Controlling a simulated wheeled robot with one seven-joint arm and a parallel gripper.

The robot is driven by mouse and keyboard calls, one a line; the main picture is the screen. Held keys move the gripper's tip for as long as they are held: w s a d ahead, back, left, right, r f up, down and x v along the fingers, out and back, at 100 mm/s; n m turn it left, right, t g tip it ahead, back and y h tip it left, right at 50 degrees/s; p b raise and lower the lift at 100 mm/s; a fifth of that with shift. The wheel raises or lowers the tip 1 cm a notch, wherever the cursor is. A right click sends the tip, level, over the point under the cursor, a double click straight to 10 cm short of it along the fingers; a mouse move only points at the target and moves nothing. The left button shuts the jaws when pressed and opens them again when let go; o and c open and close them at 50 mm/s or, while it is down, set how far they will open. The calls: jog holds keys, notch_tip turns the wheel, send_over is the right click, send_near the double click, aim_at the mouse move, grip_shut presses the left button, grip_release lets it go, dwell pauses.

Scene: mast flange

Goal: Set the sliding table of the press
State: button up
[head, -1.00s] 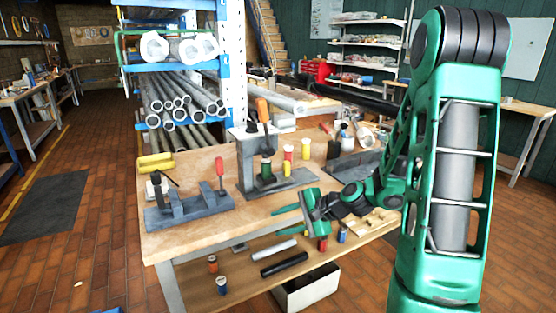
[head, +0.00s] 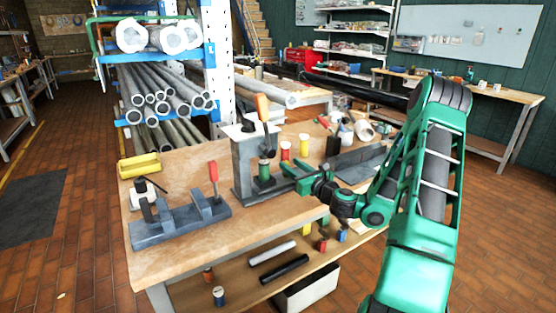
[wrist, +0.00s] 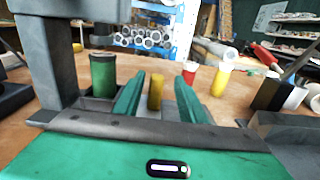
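The press (head: 243,165) stands on the bench with a grey column, an orange-topped lever (head: 262,107) and a low base. A green cylinder (head: 265,171) stands under its head; it also shows in the wrist view (wrist: 103,76). A short yellow post (wrist: 156,91) stands to the right of the green cylinder in the wrist view. My gripper (head: 288,178) is at the right side of the press base. Its green fingers (wrist: 158,98) are apart, with the yellow post seen between them and gaps on both sides. I cannot tell which part of the base slides.
A red cup (head: 285,151) and a yellow one (head: 304,147) stand behind the gripper. A grey fixture with a red handle (head: 180,222) sits at the bench's front left. A yellow box (head: 139,166) is behind it. The bench front middle is clear.

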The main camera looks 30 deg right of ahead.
jog(key=w, duration=0.7)
jog(key=shift+w+a, duration=0.35)
grip_shut()
